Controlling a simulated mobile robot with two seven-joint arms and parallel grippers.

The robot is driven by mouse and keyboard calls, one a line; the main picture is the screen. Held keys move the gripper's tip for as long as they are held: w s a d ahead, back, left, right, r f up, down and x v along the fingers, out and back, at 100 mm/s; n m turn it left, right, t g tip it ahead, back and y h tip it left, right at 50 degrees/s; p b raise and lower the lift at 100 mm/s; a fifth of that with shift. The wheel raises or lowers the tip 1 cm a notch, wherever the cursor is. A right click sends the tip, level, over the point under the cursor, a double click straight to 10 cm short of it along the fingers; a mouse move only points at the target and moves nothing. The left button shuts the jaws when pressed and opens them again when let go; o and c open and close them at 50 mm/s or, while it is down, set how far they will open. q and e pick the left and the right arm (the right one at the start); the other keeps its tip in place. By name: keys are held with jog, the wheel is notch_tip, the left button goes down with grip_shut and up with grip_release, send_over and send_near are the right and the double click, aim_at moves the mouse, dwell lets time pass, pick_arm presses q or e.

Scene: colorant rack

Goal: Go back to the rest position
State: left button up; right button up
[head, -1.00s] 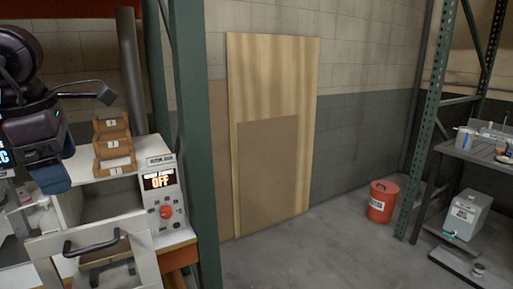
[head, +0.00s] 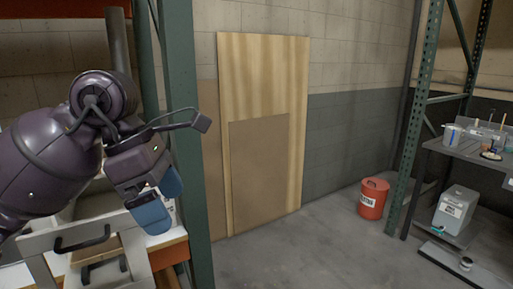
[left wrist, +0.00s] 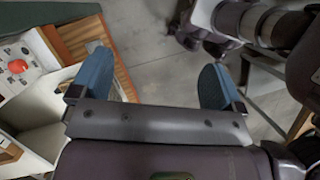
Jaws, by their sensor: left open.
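My left gripper (head: 160,198) is at the left of the head view, in front of the white cabinet and close to the green rack post. It also shows in the left wrist view (left wrist: 155,85), where its two blue fingers stand wide apart with only grey floor between them. It is open and empty. My left arm hides most of the control box and the small brown boxes in the head view. My right gripper does not show in the head view.
A green post (head: 186,130) stands just right of my left gripper. Wood panels (head: 265,130) lean on the wall. A red bucket (head: 373,199) and a shelf (head: 470,155) are at the right. The middle floor is clear.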

pick_arm(q)
jog(key=s+d+f+n+g+h, duration=0.2)
jog(key=s+d+f+g+h, duration=0.25)
jog(key=d+g+h, duration=0.35)
jog(key=w+a+f+n+t, duration=0.3)
jog(key=a+f+n+t, duration=0.6)
jog(key=n+t, duration=0.5)
jog(key=w+a+f+n+t, duration=0.3)
jog(key=a+f+n+t, duration=0.7)
jog(key=n, duration=0.7)
jog(key=s+a+f+n+g+y, duration=0.3)
jog(key=s+a+f+n+y, duration=0.35)
jog(key=s+f, duration=0.35)
jog(key=s+a+f+n+g+y, duration=0.2)
jog(key=s+a+f+n+y, duration=0.5)
jog(key=f, duration=0.6)
jog(key=d+f+n+h+b, duration=0.1)
jog(key=d+f+n+b, duration=0.3)
jog(key=d, duration=0.7)
jog(key=shift+w+f+n+b, duration=0.35)
jog(key=shift+f+b, duration=0.2)
jog(key=shift+f, duration=0.3)
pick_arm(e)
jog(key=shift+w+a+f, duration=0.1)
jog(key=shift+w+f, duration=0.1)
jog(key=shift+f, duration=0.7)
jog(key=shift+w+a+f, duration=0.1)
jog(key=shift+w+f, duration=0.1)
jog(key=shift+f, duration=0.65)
